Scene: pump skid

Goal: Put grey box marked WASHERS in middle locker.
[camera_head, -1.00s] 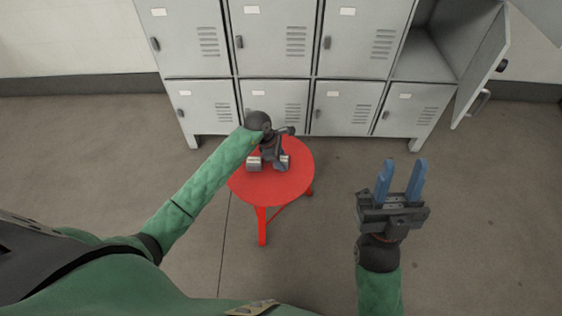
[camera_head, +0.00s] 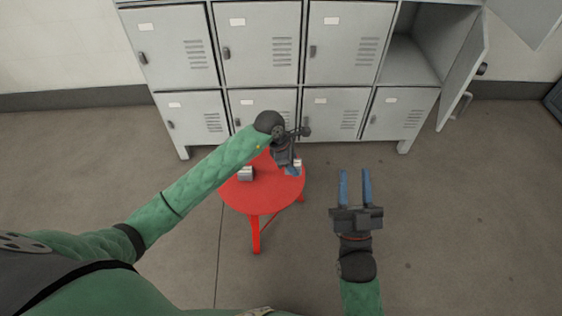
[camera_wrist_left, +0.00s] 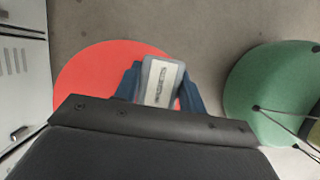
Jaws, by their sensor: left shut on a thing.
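My left gripper (camera_head: 290,168) is shut on a grey box (camera_head: 297,163) at the back right part of the red round stool (camera_head: 262,196). In the left wrist view the box (camera_wrist_left: 161,82) sits between the blue fingers and shows a pale label, too small to read. The red stool top lies beneath it. A second grey box (camera_head: 246,174) stands on the stool to the left of the gripper. My right gripper (camera_head: 355,175) is open and empty, out over the floor to the right of the stool.
Grey lockers in two rows stand behind the stool. The upper right locker (camera_head: 406,60) is open and looks empty, its door (camera_head: 466,70) swung out to the right. The other lockers in view are shut. The floor right of the stool is clear.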

